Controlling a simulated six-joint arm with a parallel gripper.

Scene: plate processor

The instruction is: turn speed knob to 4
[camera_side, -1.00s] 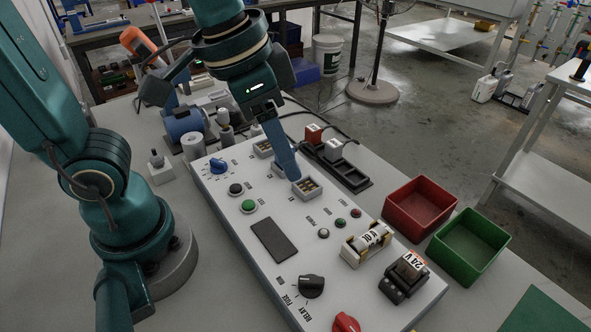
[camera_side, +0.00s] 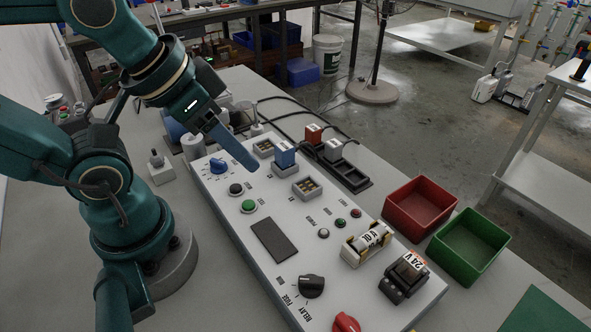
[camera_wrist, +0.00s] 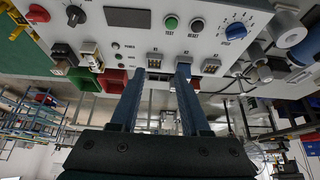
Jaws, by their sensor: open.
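The speed knob is a blue dial (camera_side: 217,166) at the far left end of the light grey panel (camera_side: 300,240), with scale marks around it. It also shows in the wrist view as a blue knob (camera_wrist: 236,30) at the upper right, ringed by numbers. Its pointer setting is too small to read surely. My gripper (camera_side: 252,167) is above the panel, to the right of the knob and apart from it. In the wrist view, its two blue fingers (camera_wrist: 168,72) are spread with nothing between them.
A blue plug-in block (camera_side: 285,154) stands in a socket near my gripper, beside two open sockets (camera_side: 307,187). Black and green buttons (camera_side: 249,205) lie near the knob. Cylinders (camera_side: 193,146) stand behind the panel's far end. Red (camera_side: 420,206) and green bins (camera_side: 468,246) are at right.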

